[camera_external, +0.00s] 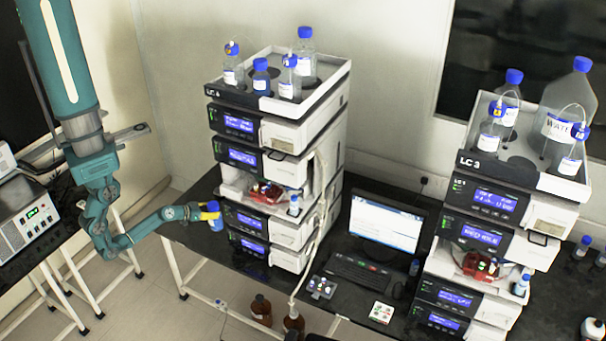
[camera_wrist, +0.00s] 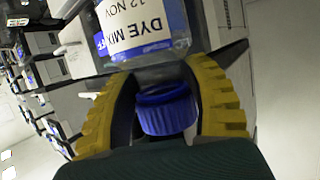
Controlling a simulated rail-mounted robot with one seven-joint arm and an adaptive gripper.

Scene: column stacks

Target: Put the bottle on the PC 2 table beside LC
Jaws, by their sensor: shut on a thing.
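My gripper (camera_external: 207,212) is shut on a bottle (camera_external: 215,219) at the left end of the black table, in front of the left LC stack (camera_external: 285,135). In the wrist view, the yellow fingers of my gripper (camera_wrist: 166,112) close around the bottle's blue cap. The clear bottle (camera_wrist: 140,28) has a white and blue label reading "DYE MIX" and "12 NOV". The bottle looks roughly upright in the external view; I cannot tell whether its base touches anything. The black table (camera_external: 203,240) carries the stack and a computer monitor (camera_external: 387,222). The second stack, marked LC 3 (camera_external: 490,240), stands at the right.
A keyboard (camera_external: 362,272) lies before the monitor. Blue-capped bottles stand on both stacks. Brown bottles (camera_external: 261,308) stand below the table's front edge. A tube hangs along the left stack's right side.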

